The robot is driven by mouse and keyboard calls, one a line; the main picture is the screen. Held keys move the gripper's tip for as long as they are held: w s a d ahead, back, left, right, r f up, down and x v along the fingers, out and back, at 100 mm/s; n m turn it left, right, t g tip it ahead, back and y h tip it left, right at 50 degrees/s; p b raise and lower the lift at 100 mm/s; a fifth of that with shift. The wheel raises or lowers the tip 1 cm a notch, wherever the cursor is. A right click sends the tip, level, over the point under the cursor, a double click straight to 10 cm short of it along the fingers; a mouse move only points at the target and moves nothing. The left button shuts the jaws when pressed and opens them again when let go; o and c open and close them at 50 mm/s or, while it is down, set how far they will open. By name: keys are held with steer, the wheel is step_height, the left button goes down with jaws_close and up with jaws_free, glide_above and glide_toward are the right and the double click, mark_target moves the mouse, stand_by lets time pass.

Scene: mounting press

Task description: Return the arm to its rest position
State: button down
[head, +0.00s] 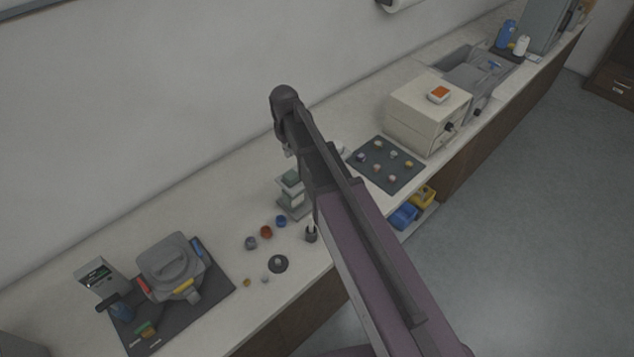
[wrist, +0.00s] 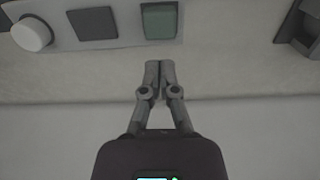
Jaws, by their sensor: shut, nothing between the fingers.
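My arm (head: 345,220) reaches up from the bottom right of the head view across the bench, with a bend at its top near the wall. My gripper (wrist: 160,68) shows in the wrist view with its two fingers together and nothing between them. The fingertips point toward a grey panel, apart from it as far as I can tell. The panel carries a white round part (wrist: 32,34), a dark square (wrist: 93,23) and a green square (wrist: 159,20). In the head view my gripper cannot be made out clearly against the arm.
The pale bench (head: 215,200) runs along the wall. A grey press-like machine (head: 172,265) stands on a dark mat at left. Small coloured pots (head: 266,232) lie mid-bench. A dark tray (head: 385,165) and a cream box (head: 428,112) stand right of my arm. The floor at right is clear.

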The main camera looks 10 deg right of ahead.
steer(key=s+d+f+m+b, duration=0.3)
steer(key=s+d+f+b, duration=0.2)
steer(key=s+d, duration=0.3)
steer(key=s+d+f+m+b, duration=0.4)
steer(key=s+d+f+b, duration=0.1)
steer(key=s+d, duration=0.3)
steer(key=shift+s+d, duration=0.35)
steer(key=shift+s, duration=0.05)
